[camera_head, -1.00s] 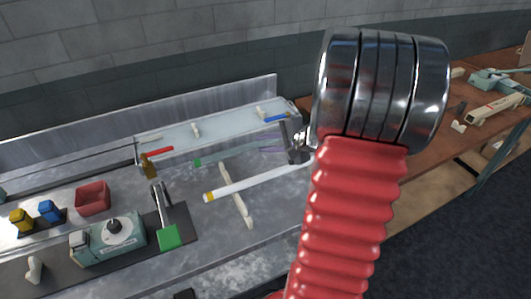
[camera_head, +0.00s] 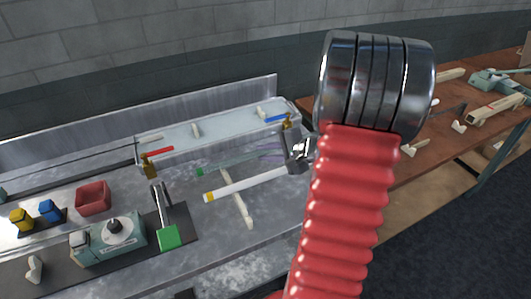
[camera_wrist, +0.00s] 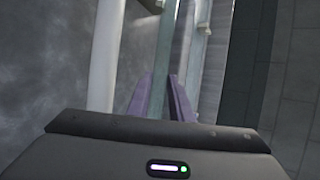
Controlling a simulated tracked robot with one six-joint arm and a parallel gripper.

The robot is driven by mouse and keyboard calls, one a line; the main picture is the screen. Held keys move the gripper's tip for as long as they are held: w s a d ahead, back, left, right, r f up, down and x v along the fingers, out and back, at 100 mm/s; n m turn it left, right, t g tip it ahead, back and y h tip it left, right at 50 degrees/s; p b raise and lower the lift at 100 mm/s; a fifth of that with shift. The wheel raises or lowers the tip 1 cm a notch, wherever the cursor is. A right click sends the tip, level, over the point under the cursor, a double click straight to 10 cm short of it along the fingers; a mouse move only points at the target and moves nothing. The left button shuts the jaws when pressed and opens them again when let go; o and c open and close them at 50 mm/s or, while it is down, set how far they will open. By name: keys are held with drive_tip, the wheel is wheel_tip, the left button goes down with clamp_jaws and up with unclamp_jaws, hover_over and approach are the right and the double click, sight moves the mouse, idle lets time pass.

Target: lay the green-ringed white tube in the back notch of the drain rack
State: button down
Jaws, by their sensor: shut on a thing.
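My gripper (camera_head: 268,151) has its purple fingers closed around a pale, see-through-looking tube (camera_head: 232,162) with a green ring at its left end. In the wrist view the held tube (camera_wrist: 167,45) runs up between the fingers (camera_wrist: 160,98). The tube is roughly level and lies over the back end of the off-white drain rack (camera_head: 244,211). I cannot tell whether it touches a notch. A white tube with a yellow ring (camera_head: 240,186) lies across the rack in front of it; it also shows in the wrist view (camera_wrist: 103,55). My gripper hides the held tube's right part.
A long, shallow trough (camera_head: 220,127) with red and blue-handled taps stands behind the rack. To the left are a red bin (camera_head: 93,197), a teal device (camera_head: 108,240) and a green-ended tool (camera_head: 168,237). Bare metal bench lies in front of the rack.

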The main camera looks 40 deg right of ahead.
drive_tip(key=shift+f, duration=0.4)
drive_tip(key=c, duration=1.6)
unclamp_jaws()
drive_tip(key=shift+r, duration=0.1)
drive_tip(key=shift+r, duration=0.4)
drive_tip(key=v, duration=1.2)
drive_tip(key=shift+f, duration=0.1)
